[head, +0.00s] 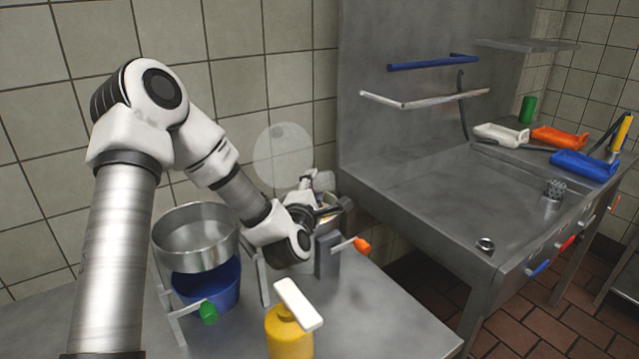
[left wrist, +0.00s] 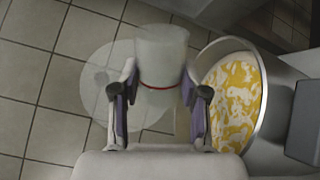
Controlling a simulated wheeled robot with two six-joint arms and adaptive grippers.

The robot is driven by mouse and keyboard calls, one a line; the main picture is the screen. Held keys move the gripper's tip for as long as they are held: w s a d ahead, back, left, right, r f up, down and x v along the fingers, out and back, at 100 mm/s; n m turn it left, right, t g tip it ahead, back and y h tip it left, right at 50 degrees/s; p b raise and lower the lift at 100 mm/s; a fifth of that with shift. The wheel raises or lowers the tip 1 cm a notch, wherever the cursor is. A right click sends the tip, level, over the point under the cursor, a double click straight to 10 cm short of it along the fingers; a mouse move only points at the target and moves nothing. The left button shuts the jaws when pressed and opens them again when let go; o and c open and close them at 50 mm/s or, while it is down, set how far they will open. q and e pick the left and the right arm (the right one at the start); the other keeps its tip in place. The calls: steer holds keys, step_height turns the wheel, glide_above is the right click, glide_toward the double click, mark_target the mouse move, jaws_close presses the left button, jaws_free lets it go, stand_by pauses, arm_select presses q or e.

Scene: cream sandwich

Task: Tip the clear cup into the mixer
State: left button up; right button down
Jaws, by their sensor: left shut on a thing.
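My left gripper (left wrist: 158,90) is shut on the clear cup (left wrist: 160,55), a whitish see-through cup with a thin red line, held between both fingers. In the head view my left gripper (head: 318,200) is at the far end of the arm, and the cup (head: 324,180) is small and partly hidden there. The mixer's metal bowl (left wrist: 262,100) holds a yellow and white mixture and is just right of the gripper in the left wrist view. In the head view the bowl (head: 347,208) is mostly hidden behind the gripper. I cannot tell the cup's exact tilt.
A pale see-through disc (head: 283,155) shows against the tiled wall. A metal pot (head: 196,236) stands above a blue container (head: 212,285). A yellow container (head: 289,335) stands in front. A metal sink unit (head: 430,190) is at right. The counter's front right is clear.

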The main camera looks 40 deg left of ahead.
arm_select(q)
steer(key=shift+m, duration=0.4)
steer(key=shift+f+m, duration=0.35)
steer(key=shift+m, duration=0.45)
steer(key=m+b, duration=0.1)
steer(key=d+m+b, duration=0.1)
steer(key=m, duration=0.1)
steer(key=f+m, duration=0.1)
steer(key=shift+w+d+m+b, duration=0.3)
steer(key=shift+w+b, duration=0.05)
steer(key=shift+b, duration=0.05)
steer(key=m+p, duration=0.3)
steer(key=m, duration=0.2)
steer(key=d+m+p, duration=0.1)
steer(key=m+p, duration=0.2)
steer(key=m, duration=0.1)
steer(key=m+p, duration=0.3)
steer(key=m, duration=0.2)
steer(key=shift+w+d+f+m+p, duration=0.1)
steer(key=shift+w+d+m+p, duration=0.2)
steer(key=shift+w+p, duration=0.1)
